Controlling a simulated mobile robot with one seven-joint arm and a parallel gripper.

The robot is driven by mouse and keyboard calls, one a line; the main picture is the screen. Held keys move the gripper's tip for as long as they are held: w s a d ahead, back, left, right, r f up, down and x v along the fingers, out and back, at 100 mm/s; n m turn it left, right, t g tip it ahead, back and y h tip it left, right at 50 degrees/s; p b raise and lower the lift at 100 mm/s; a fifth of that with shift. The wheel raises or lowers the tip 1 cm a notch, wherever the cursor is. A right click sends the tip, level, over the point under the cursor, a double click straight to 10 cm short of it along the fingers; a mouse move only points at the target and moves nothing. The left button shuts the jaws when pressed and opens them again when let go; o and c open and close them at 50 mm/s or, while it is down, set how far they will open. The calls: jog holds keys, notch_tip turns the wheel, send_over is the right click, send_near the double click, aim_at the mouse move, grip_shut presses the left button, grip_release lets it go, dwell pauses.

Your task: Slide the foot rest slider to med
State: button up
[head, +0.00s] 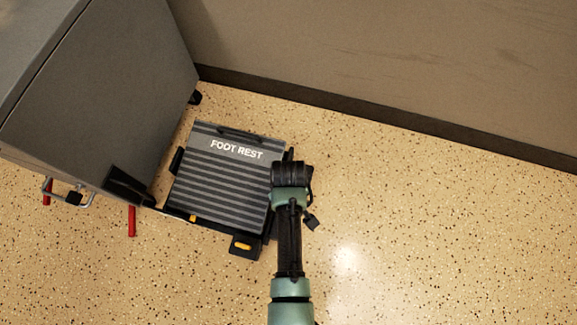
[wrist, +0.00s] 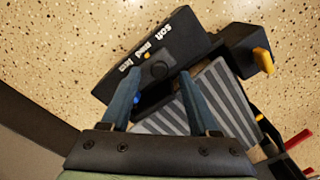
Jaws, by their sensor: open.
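The foot rest (head: 222,178) is a dark ribbed plate on the floor, lettered FOOT REST; its ribs also show in the wrist view (wrist: 214,92). Its black side panel (wrist: 182,50) carries the words soft, med and a third, hard-to-read label in a row. A small orange mark lies by med. Contact cannot be told. In the head view my wrist covers the foot rest's right edge.
A grey cabinet (head: 95,90) stands close on the left, with red bars (head: 131,221) near its base. A wall (head: 400,60) runs behind. An orange-tipped black part (head: 243,246) juts from the foot rest's front corner. The speckled floor on the right is clear.

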notch_tip(320, 180, up, 11)
jog(key=p, duration=0.7)
jog(key=shift+r, duration=0.15)
